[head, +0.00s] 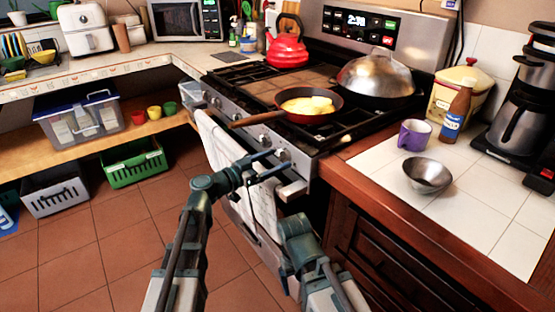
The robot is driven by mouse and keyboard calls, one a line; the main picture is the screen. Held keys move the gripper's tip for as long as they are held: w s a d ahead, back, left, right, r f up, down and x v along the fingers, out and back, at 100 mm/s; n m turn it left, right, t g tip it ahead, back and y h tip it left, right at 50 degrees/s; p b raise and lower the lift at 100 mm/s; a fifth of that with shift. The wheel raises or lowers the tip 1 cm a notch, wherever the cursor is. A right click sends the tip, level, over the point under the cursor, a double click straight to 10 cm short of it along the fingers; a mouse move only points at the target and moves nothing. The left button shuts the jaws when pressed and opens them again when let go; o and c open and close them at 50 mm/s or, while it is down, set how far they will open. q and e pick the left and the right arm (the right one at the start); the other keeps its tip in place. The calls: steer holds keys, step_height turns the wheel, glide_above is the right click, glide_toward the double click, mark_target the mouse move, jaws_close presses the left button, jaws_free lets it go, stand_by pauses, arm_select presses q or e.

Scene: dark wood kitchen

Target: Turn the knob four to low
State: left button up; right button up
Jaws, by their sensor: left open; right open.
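The stove (306,130) stands in the middle of the head view, with a row of round knobs along its front panel. Knobs show near the right end of the panel, including one knob (283,154) just right of my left gripper's tips. My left gripper (268,163) is open and empty, reaching toward the panel in front of the white towel. I cannot tell whether it touches a knob. My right gripper (285,270) is low in front of the oven, open, and partly hidden by its own arm. The knob markings are too small to read.
A red pan (325,115) with yellow food sits on the front burner, its wooden handle (258,118) jutting out above the knobs. A white towel (222,150) hangs from the oven handle (291,190). A domed lid (375,77) and red kettle (288,47) stand behind.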

arm_select(q)
steer(key=shift+w+d, duration=0.4)
steer(key=shift+d, duration=0.15)
steer(key=shift+c, duration=0.4)
steer(key=c, duration=1.3)
